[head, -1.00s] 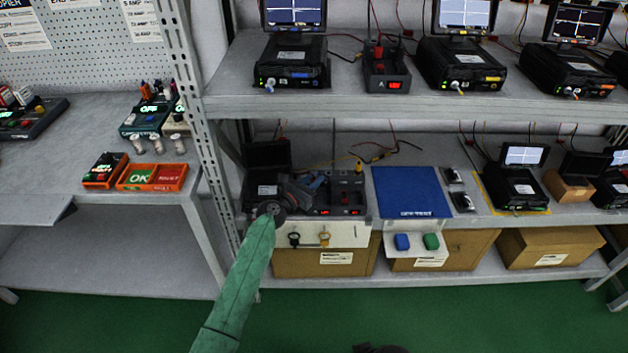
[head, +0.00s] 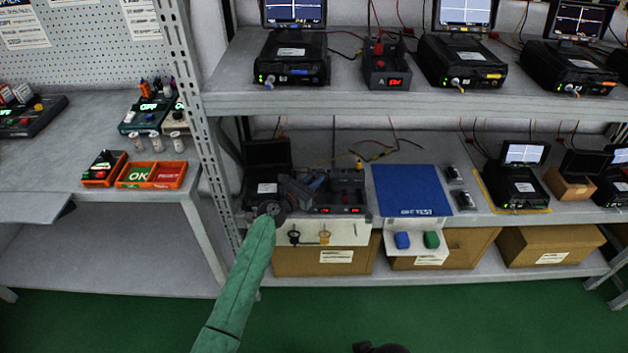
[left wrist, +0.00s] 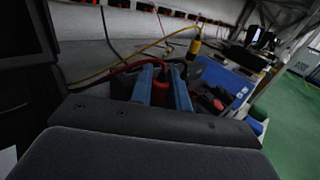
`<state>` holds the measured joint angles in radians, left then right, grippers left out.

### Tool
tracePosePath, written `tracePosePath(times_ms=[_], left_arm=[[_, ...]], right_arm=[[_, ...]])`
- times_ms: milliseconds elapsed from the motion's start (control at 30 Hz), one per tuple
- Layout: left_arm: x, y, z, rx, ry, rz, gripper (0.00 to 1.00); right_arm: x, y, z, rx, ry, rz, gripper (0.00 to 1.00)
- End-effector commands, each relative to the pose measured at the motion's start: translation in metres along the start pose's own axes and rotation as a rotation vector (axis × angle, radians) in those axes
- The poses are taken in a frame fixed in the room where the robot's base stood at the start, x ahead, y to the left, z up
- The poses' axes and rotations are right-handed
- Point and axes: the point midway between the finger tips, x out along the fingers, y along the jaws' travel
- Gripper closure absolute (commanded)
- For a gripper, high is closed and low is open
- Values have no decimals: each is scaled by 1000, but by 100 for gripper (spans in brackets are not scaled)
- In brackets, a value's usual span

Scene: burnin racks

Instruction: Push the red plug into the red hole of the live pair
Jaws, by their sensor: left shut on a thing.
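My left gripper (head: 318,186) reaches over the lower shelf, at a dark socket box (head: 350,190) with small red displays. In the left wrist view its blue fingers (left wrist: 161,88) are shut on the red plug (left wrist: 160,92), which has a red lead. The gripper hides the plug in the head view. A yellow plug (head: 360,165) stands upright at the back of the box, and also shows in the left wrist view (left wrist: 194,48). The red hole is hidden; I cannot tell whether the plug tip touches it.
A dark instrument with a screen (head: 266,155) stands left of the box. A blue mat (head: 408,190) lies to the right. Black and yellow hooks (head: 324,236) hang on the white front panel. The upper shelf (head: 340,97) overhangs behind. Loose cables cross behind the box.

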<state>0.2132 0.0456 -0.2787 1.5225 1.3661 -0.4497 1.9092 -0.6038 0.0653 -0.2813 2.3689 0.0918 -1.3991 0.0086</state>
Motion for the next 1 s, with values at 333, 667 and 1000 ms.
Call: tracePosePath(times_ms=[333,667,1000], left_arm=[[0,0,-6,-1,0,0,100],[0,0,-6,0,0,0,100],[0,0,-9,0,0,0,100]], right_arm=[[3,1,1,0,0,0,100],[3,1,1,0,0,0,100],[4,1,2,0,0,0,100]])
